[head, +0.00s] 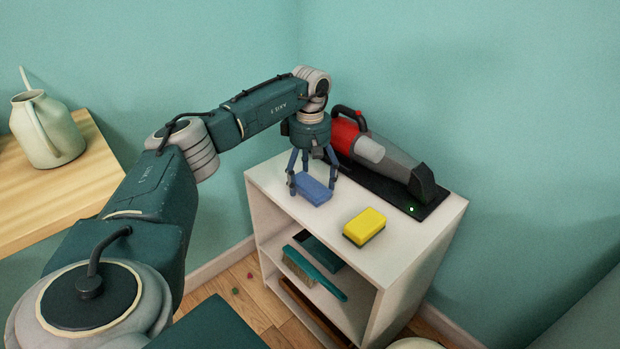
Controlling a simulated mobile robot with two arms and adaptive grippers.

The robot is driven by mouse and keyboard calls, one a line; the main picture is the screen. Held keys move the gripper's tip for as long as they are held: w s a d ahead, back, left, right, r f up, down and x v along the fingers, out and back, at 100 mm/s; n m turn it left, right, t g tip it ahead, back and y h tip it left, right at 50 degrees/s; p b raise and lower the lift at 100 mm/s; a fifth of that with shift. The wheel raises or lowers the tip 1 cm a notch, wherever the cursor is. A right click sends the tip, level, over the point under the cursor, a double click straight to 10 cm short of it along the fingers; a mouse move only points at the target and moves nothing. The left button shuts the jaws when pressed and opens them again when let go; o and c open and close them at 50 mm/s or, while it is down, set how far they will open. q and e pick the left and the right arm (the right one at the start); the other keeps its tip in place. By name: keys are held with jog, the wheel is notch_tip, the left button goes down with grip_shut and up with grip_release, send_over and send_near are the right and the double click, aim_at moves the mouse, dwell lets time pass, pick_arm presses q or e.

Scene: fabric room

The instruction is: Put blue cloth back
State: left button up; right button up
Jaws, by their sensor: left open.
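The blue cloth (313,189) is a small blue block-like piece lying on the top of the white shelf unit (290,205), near its left side. My left gripper (311,186) points down over it, with its fingers spread around the cloth. The gripper is open; whether the fingertips touch the cloth cannot be told. My right gripper is not in view.
A yellow sponge (365,227) lies right of the cloth. A red and grey handheld vacuum (385,155) rests on a black base (424,207) behind. A teal brush (314,273) lies on the shelf below. A wooden table (60,190) with a pitcher (46,130) stands left.

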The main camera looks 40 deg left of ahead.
aim_at(310, 179)
pick_arm(q)
jog(key=shift+r, duration=0.1)
jog(key=shift+r, duration=0.3)
notch_tip(310, 179, up, 12)
jog(key=p, duration=0.2)
jog(key=shift+f+p, duration=0.25)
jog(key=shift+p, duration=0.05)
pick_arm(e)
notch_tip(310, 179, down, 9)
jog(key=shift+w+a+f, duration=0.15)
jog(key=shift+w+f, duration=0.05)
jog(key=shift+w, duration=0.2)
